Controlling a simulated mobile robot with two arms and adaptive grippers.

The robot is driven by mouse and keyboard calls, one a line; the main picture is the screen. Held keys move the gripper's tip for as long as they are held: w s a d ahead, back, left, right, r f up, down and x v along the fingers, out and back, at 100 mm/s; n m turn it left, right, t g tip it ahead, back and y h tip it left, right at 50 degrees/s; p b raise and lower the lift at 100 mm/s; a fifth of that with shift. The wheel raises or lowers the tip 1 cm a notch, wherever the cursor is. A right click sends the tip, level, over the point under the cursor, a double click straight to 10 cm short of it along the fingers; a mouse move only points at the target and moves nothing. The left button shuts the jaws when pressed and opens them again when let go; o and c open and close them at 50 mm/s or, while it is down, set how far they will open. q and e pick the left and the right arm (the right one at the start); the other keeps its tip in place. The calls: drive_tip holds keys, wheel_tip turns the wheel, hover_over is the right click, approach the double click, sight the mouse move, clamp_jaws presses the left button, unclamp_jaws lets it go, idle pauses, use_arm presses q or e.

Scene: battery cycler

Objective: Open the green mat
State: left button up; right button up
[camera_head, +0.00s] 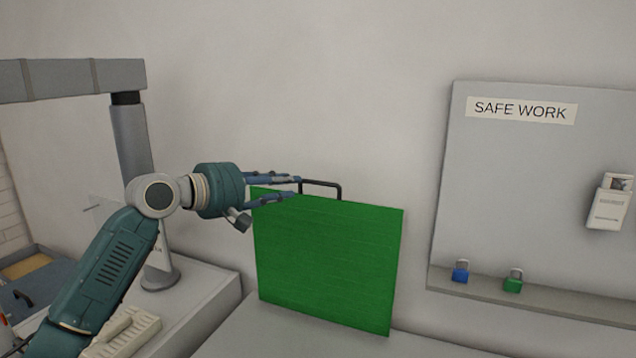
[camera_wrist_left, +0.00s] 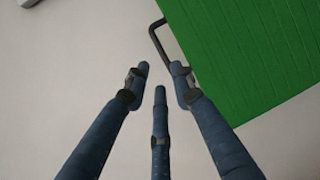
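The green mat (camera_head: 327,262) is a flat square panel standing upright on the pale counter near the wall. A black handle (camera_head: 322,183) shows above its top edge. My left gripper (camera_head: 297,188) is at the mat's upper left, its fingers pointing right toward the handle. In the left wrist view the gripper (camera_wrist_left: 160,74) has its fingers spread with nothing between them. There the handle (camera_wrist_left: 153,32) lies just ahead of the fingertips, and the mat (camera_wrist_left: 255,50) fills the upper right. Whether the right finger touches the mat is unclear. My right gripper is not in view.
A grey board (camera_head: 535,180) marked SAFE WORK is on the right, with a blue padlock (camera_head: 460,272) and a green padlock (camera_head: 513,285) on its ledge. A grey post (camera_head: 131,145) stands at left behind my arm. The counter (camera_head: 290,335) before the mat is clear.

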use_arm(q)
drive_tip(key=p+x, duration=0.3)
drive_tip(key=x, duration=0.6)
drive_tip(key=shift+w+d, duration=0.2)
clamp_jaws()
